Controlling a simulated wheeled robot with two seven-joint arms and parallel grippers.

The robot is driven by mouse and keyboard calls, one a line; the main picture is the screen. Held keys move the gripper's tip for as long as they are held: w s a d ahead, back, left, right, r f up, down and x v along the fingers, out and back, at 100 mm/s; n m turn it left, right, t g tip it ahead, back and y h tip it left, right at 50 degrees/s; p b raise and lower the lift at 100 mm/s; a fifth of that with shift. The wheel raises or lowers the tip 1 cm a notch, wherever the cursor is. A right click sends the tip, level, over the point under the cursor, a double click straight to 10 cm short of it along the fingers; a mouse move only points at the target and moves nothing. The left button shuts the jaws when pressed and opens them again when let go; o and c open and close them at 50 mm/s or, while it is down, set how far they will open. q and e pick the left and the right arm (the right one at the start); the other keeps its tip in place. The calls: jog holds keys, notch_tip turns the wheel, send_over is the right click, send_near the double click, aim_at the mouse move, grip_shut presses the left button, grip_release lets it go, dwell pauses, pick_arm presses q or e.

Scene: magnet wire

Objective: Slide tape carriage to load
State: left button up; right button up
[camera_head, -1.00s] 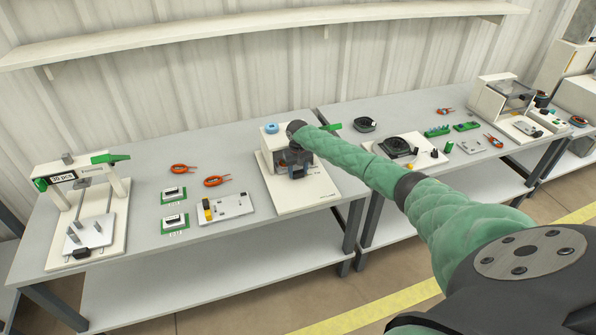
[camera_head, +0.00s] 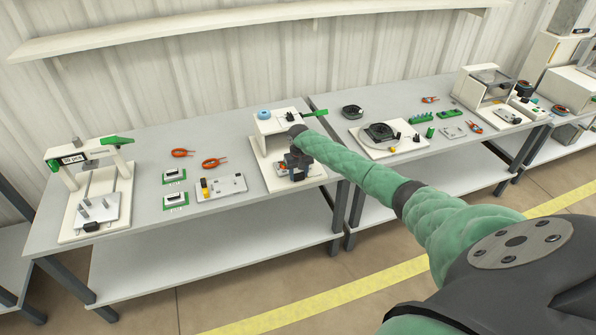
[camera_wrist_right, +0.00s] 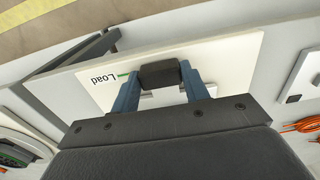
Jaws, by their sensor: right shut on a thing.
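The white tape station (camera_head: 275,124) stands near the right end of the left table, with a blue ring on top and a white baseboard (camera_head: 273,183). My right gripper (camera_head: 297,168) is over the baseboard, in front of the housing. In the right wrist view my right gripper (camera_wrist_right: 160,80) is shut on the dark handle of the tape carriage (camera_wrist_right: 159,73). The handle is beside a green line at the printed word Load (camera_wrist_right: 103,78). The carriage's body is mostly hidden behind the gripper. My left gripper is not in view.
A press-like stand (camera_head: 90,180) is at the far left. A second table (camera_head: 460,150) with more fixtures adjoins on the right.

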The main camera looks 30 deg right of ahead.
jog(key=shift+s+f, duration=0.1)
jog(key=o, duration=1.4)
jog(key=shift+s, duration=0.1)
jog(key=shift+r+b, duration=0.35)
jog(key=shift+r, duration=0.25)
notch_tip(320, 180, up, 6)
jog(key=shift+f+b, duration=0.15)
jog(key=shift+b, duration=0.85)
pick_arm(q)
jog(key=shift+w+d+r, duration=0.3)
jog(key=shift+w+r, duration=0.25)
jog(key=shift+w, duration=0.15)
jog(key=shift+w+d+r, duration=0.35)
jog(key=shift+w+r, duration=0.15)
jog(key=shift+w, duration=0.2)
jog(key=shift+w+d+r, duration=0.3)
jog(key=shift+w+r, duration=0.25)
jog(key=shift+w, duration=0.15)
pick_arm(e)
jog(key=shift+r, duration=0.55)
